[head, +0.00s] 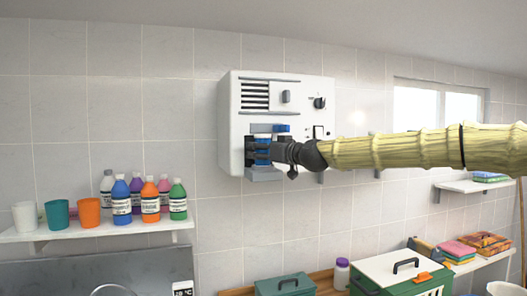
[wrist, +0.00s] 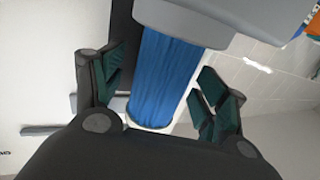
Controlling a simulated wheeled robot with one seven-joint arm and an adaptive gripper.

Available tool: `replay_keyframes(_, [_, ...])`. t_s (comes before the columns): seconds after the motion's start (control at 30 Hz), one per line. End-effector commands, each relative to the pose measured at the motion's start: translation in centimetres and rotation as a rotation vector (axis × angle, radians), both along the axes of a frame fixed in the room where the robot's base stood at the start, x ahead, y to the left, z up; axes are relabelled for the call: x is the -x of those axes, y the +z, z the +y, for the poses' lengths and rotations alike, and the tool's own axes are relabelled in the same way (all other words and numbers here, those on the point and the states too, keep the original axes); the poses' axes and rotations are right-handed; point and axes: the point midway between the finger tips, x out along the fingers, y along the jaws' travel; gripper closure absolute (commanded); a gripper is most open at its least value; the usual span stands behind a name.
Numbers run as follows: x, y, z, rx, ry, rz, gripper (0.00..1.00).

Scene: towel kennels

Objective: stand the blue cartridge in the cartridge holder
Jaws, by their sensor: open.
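The blue cartridge (wrist: 165,72) is a ribbed blue cylinder with a pale rim at its near end. In the wrist view it lies between the two spread fingers of my gripper (wrist: 162,70), with a gap showing on the right side. Its far end meets a smooth grey part (wrist: 190,18); whether this is the cartridge holder I cannot tell. In the head view, my open gripper (head: 258,151) is at the front of a white wall unit (head: 232,120), and blue (head: 263,138) shows behind and above the fingers. The fingers partly hide the cartridge there.
The wall unit has a vent (head: 255,95), knobs and a grey ledge (head: 265,174) below my gripper. A shelf (head: 95,232) with cups and several bottles is at left. Green-and-white boxes (head: 400,270) stand at lower right. The wall between shelf and unit is clear.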

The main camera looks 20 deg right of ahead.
Motion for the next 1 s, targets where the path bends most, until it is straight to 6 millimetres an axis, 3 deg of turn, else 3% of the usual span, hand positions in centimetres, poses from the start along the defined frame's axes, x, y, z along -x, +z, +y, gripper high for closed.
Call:
replay_keyframes(0.27, [1.4, 0.1, -0.5, 0.000, 0.000, -0.002, 0.27])
replay_keyframes(1.0, [9.7, 0.1, -3.7, -0.001, 0.000, -0.002, 0.27])
